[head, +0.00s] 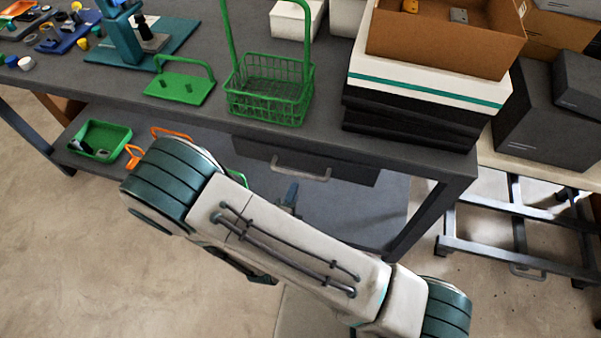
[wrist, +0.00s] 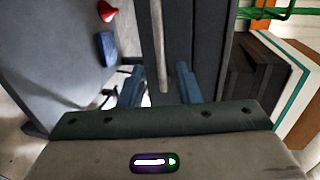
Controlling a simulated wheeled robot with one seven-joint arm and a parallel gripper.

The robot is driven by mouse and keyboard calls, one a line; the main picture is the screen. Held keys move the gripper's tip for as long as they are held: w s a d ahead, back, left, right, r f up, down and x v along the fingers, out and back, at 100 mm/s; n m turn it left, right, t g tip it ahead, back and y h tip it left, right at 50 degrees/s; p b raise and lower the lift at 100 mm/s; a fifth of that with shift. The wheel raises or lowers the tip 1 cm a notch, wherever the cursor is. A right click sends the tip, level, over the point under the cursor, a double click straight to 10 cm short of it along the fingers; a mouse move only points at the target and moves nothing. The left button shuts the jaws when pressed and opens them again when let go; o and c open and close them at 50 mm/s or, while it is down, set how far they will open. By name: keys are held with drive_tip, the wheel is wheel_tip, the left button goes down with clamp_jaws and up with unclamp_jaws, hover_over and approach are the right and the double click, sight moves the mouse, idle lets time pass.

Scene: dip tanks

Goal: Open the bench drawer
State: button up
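The bench drawer (head: 350,172) is a dark grey box front under the bench top, and it looks shut. Its pale bar handle (head: 300,172) shows in the head view above my arm. In the wrist view the handle (wrist: 158,45) runs down the picture in front of the dark drawer front (wrist: 182,40). My gripper (wrist: 160,86) is open, with one blue finger on each side of the handle's line. A gap shows between each finger and the bar, and I cannot tell how deep the handle sits between them. In the head view my arm hides most of the gripper.
The grey bench top (head: 200,117) carries a green wire basket (head: 268,90), a green carrier (head: 180,87) and a stack of dark and white boxes (head: 415,110). A lower shelf (head: 355,212) holds a green tray (head: 100,141). A cart (head: 510,245) stands at right.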

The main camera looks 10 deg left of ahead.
sight(300, 176)
drive_tip(key=x, duration=0.8)
drive_tip(key=shift+w+d+p, duration=0.1)
drive_tip(key=shift+w+p, duration=0.15)
drive_tip(key=shift+p, duration=0.15)
clamp_jaws()
